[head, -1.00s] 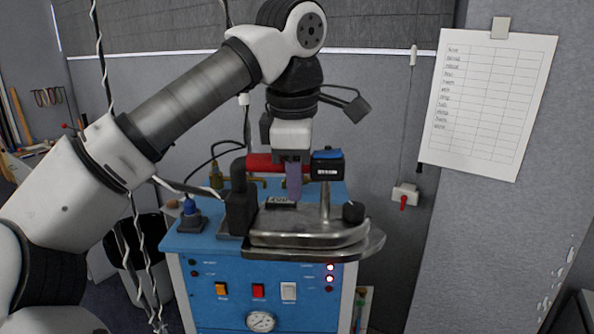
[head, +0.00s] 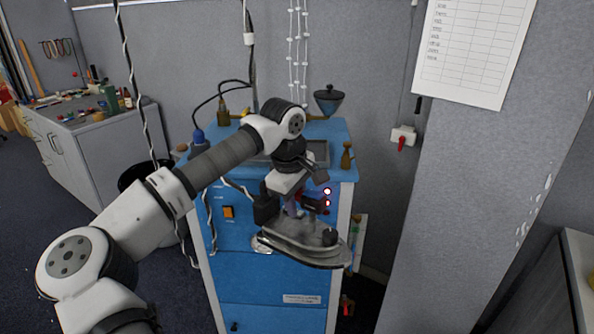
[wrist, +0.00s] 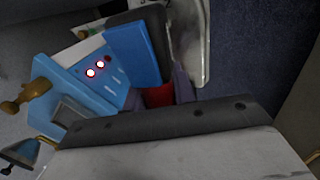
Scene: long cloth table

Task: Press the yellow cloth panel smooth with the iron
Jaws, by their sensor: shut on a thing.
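The iron (head: 305,250), with a grey metal sole and a dark knob, hangs in the air in front of the blue cabinet's face. My gripper (head: 292,208) is shut on the iron's handle from above. In the wrist view the iron's red handle (wrist: 158,95) shows between my gripper's fingers, beside a blue block (wrist: 135,52) and part of the grey sole. The sole looks roughly level.
The blue cabinet (head: 265,285) stands close behind the iron, with an empty tray and brass fittings on top. A grey wall panel with a paper chart (head: 470,50) is at the right. A bench with tools (head: 90,110) stands far left. A pale-topped surface edge (head: 580,265) shows at far right.

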